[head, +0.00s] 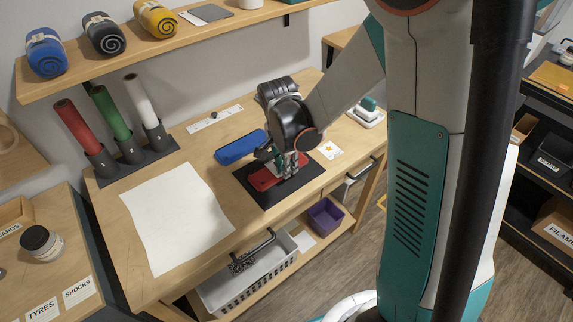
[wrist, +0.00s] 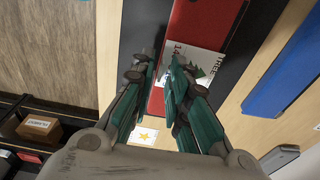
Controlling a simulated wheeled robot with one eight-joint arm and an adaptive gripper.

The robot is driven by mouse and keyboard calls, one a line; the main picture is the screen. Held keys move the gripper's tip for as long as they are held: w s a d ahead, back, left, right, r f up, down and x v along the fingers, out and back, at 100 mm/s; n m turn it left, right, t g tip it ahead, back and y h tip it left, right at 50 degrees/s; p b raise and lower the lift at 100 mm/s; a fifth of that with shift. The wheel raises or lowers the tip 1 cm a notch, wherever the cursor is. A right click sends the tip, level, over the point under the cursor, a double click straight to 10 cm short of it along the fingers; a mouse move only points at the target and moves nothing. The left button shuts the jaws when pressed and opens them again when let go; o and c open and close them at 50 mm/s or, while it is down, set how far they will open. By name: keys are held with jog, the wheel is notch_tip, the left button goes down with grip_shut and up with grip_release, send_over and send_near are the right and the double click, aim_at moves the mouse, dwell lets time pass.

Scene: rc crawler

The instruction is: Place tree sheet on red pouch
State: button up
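The red pouch (head: 264,179) lies on a black mat (head: 262,197) on the wooden workbench; it also shows in the wrist view (wrist: 190,22). The tree sheet (wrist: 208,62), a small white sheet with "TREE" lettering and a green tree, lies across the red pouch in the wrist view and reaches past its right edge. My right finger covers part of it. My gripper (head: 284,174) is low over the pouch. In the wrist view my gripper (wrist: 161,72) has its fingertips apart, with red pouch and a sheet edge between them. I cannot tell whether a fingertip touches the sheet.
A blue pouch (head: 240,147) lies behind the mat. A sheet with an orange star (head: 330,150) lies to the right. A large white sheet (head: 175,215) covers the bench's left part. Red, green and white rolls (head: 110,105) stand in a black holder. A shelf (head: 190,38) hangs above.

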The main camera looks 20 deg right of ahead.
dwell(0.3)
notch_tip(320, 180, up, 13)
jog(key=a+p, duration=0.1)
jog(key=p, duration=0.3)
jog(key=s+d+r+n+t+y, duration=0.1)
jog(key=s+r+n+t, duration=0.5)
jog(key=s+r+n, duration=0.4)
jog(key=s+n, duration=0.4)
jog(key=s, duration=0.1)
jog(key=shift+r+t, duration=0.15)
jog(key=shift+t, duration=0.25)
jog(key=shift+d, duration=0.1)
